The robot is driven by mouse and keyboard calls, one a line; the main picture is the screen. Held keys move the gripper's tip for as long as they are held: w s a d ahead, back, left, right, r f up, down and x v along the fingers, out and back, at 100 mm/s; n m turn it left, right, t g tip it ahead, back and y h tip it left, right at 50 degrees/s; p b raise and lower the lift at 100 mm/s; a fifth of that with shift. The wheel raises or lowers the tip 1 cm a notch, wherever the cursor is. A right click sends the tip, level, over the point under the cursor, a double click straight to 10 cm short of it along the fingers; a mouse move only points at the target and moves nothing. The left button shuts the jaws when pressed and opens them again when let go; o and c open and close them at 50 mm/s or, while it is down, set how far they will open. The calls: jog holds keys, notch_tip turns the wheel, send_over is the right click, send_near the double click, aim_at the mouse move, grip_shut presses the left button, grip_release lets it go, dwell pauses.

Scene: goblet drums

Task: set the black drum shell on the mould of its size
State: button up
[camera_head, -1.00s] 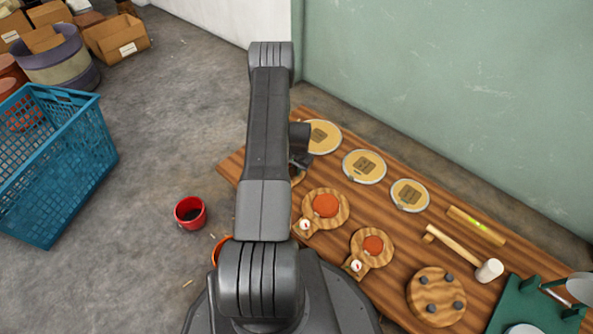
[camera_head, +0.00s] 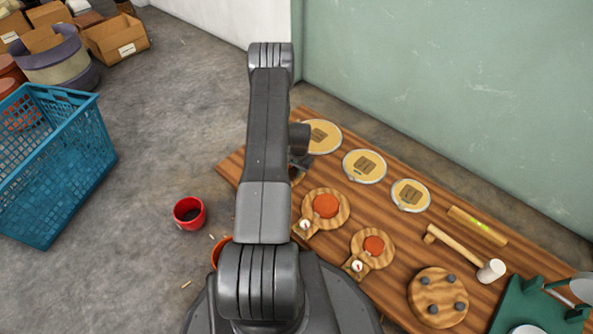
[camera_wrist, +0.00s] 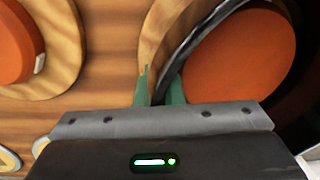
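In the wrist view my gripper (camera_wrist: 159,90) has its two green fingers on either side of the black drum shell's wall and is shut on it. The black drum shell (camera_wrist: 196,34) shows as a dark curved rim around an orange disc (camera_wrist: 243,55) on a wooden mould (camera_wrist: 165,28). I cannot tell whether the shell rests on this mould or hangs above it. Two other moulds, the middle one (camera_head: 344,219) and the small one (camera_head: 386,256), each carry an orange disc and are bare of shells.
The wooden table (camera_head: 452,215) also holds several round drum heads (camera_head: 365,181), a mallet (camera_head: 452,243), a level (camera_head: 477,227), a round board with dark pegs (camera_head: 428,305) and a green stand (camera_head: 512,315). A red bucket (camera_head: 189,218) and a blue crate (camera_head: 50,178) stand on the floor.

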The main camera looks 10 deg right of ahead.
jog(key=o, duration=0.5)
jog(key=shift+f, duration=0.1)
jog(key=shift+c, duration=0.2)
jog(key=shift+w, duration=0.1)
jog(key=shift+w+a+r, duration=0.15)
jog(key=shift+w+r, duration=0.05)
jog(key=shift+r, duration=0.05)
jog(key=shift+c, duration=0.5)
jog(key=shift+o, duration=0.2)
jog(key=shift+r+p, duration=0.4)
jog(key=shift+r, duration=0.15)
jog(key=shift+o, duration=0.3)
jog(key=r+p, duration=0.1)
jog(key=r, duration=0.3)
jog(key=r+p, duration=0.1)
jog(key=r, duration=0.1)
jog(key=shift+s+p, duration=0.3)
jog(key=shift+p, duration=0.05)
jog(key=shift+s+d+r, duration=0.15)
jog(key=shift+d+r, duration=0.15)
